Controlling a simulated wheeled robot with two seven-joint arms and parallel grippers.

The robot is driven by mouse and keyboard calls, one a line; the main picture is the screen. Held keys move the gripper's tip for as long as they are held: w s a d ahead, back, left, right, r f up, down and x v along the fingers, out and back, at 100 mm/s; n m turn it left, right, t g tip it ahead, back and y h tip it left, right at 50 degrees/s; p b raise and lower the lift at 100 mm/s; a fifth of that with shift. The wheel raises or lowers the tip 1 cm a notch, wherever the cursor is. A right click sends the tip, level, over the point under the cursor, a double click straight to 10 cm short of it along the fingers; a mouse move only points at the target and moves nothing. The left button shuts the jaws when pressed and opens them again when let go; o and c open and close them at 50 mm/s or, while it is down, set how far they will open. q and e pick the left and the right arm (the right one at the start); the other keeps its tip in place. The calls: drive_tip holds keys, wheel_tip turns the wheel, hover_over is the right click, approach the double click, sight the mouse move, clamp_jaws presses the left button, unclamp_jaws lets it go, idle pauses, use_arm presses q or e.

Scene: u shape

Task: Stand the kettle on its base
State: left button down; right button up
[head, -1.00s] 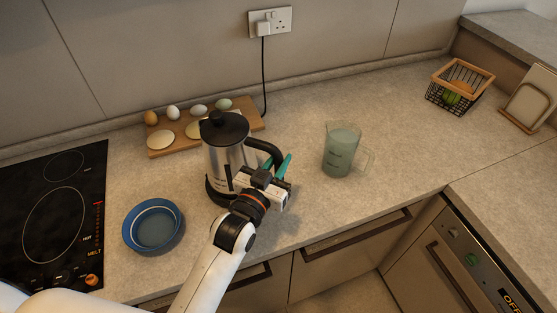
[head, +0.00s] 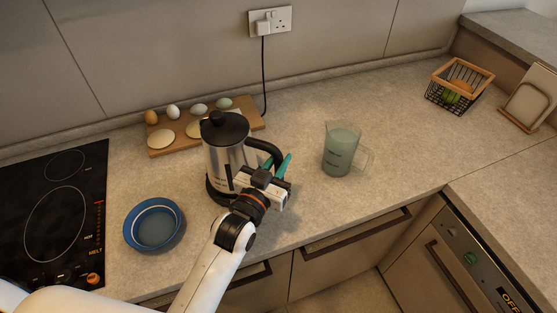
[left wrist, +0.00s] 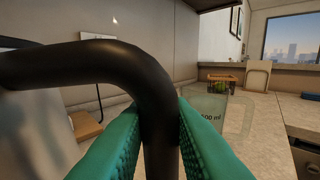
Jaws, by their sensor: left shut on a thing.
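The kettle (head: 226,150), silver with a black lid and black handle, stands upright on the counter in the middle of the head view. A dark round base (head: 214,194) shows under its lower edge at the left; my arm hides the rest, and I cannot tell if the kettle is fully seated on it. My left gripper (head: 279,165), with teal fingers, is shut on the kettle's handle at the right side. In the left wrist view the black handle (left wrist: 158,130) runs down between both teal fingers. My right gripper is not in view.
A blue bowl (head: 154,224) lies left of the kettle, by the black hob (head: 55,210). A board (head: 160,152) with eggs lies behind. A measuring jug (head: 340,152) stands to the right, with free counter beyond it. A wire basket (head: 458,85) is at far right.

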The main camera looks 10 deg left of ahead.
use_arm(q)
drive_tip(key=shift+f+b, duration=0.4)
drive_tip(key=shift+f, duration=0.05)
drive_tip(key=c, duration=1.6)
unclamp_jaws()
drive_tip(key=shift+o, duration=0.2)
drive_tip(key=shift+f, duration=0.2)
drive_tip(key=shift+p+v, duration=0.9)
drive_tip(key=shift+v, duration=1.85)
drive_tip(key=p+v, duration=0.1)
drive_tip(key=v, duration=0.4)
drive_tip(key=shift+s, duration=0.3)
